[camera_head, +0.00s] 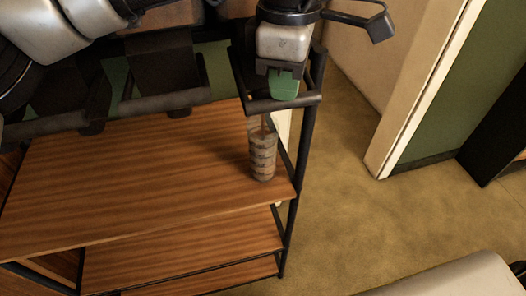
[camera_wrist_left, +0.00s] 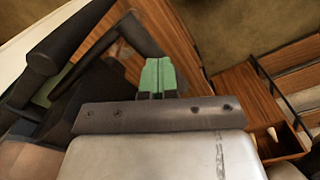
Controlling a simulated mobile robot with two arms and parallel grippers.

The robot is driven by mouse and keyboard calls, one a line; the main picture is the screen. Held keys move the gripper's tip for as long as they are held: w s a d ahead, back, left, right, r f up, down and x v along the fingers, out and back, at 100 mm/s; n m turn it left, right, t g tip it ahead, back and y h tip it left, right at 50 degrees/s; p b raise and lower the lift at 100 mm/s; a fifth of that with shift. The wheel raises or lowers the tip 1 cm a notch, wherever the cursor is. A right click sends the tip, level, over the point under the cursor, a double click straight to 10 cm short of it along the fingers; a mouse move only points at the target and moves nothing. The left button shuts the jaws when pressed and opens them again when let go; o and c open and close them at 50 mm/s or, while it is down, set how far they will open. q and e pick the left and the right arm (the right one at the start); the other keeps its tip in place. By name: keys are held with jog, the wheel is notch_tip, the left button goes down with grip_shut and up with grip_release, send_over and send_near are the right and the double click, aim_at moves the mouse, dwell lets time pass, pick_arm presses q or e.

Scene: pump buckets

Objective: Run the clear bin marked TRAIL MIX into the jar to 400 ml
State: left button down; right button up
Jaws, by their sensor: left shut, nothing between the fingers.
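A clear jar (camera_head: 262,158) with banded markings stands upright on a wooden shelf (camera_head: 120,190), near its right end. Its fill level is too small to read. A faint brownish streak shows at its top; I cannot tell whether it is falling food. My left gripper (camera_head: 284,88) is above and slightly right of the jar, at the black frame's right corner. Its green fingertips are shut and empty; they also show in the left wrist view (camera_wrist_left: 158,76). No TRAIL MIX label is readable, and the bin is not identifiable. My right gripper is not in view.
Dark chute-like parts (camera_head: 165,70) hang behind a black bar left of my gripper. A black post (camera_head: 303,140) stands right of the jar. Lower wooden shelves (camera_head: 180,262) lie beneath. The shelf left of the jar is clear, and open floor (camera_head: 390,215) lies right.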

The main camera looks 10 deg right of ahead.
pick_arm(q)
jog(key=r+p, duration=0.2)
jog(key=r, duration=0.1)
jog(key=r+p, duration=0.3)
jog(key=r, duration=0.1)
jog(key=shift+s+r+p, duration=0.2)
jog(key=shift+r+p, duration=0.1)
jog(key=shift+f, duration=0.1)
notch_tip(320, 180, up, 5)
jog(key=p, duration=0.3)
jog(key=shift+p, duration=0.35)
